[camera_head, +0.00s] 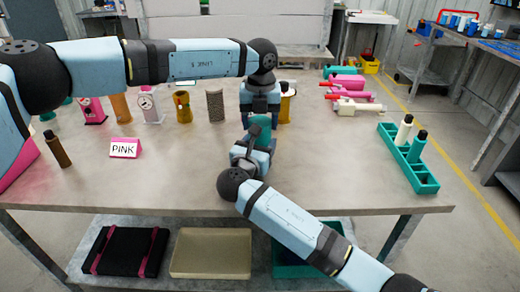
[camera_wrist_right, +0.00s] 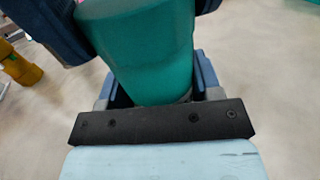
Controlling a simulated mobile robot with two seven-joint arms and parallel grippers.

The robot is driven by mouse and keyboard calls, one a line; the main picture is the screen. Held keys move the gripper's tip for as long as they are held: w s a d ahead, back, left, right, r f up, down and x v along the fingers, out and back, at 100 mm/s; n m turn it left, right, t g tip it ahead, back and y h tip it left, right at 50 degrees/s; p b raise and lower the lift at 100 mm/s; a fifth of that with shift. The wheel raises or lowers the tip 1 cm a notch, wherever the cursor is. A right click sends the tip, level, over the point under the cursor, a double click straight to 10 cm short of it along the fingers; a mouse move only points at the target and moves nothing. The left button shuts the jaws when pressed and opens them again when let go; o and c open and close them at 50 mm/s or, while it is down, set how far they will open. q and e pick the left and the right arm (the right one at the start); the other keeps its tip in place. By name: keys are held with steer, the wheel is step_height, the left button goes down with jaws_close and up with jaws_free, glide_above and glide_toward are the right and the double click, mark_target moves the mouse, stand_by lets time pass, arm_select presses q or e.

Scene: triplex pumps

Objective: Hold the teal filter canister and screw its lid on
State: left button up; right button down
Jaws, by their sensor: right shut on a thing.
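The teal filter canister (camera_head: 261,125) stands over the middle of the table in the head view. It fills the centre of the right wrist view (camera_wrist_right: 150,55), slightly tilted in that picture. My right gripper (camera_head: 259,144) comes from the front and is shut on the canister, with its blue fingers on either side. My left gripper (camera_head: 261,108) points down directly above the canister, at its top end. Its fingertips and the canister's top are largely hidden, so I cannot tell whether it holds anything. I cannot make out the lid.
Several containers, including a perforated grey cylinder (camera_head: 215,105) and a yellow-brown one (camera_head: 183,106), stand behind on the left. A PINK sign (camera_head: 125,148) stands left. A teal rack (camera_head: 425,183) with two bottles is at right. Pink pump parts (camera_head: 350,97) lie back right. The front right tabletop is clear.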

arm_select(q)
steer(key=shift+c, duration=1.1)
steer(key=m, duration=0.8)
steer(key=shift+m, duration=0.4)
steer(key=m, duration=0.4)
steer(key=shift+m, duration=0.3)
steer(key=m, duration=0.5)
steer(key=o, duration=1.1)
step_height(320, 180, up, 12)
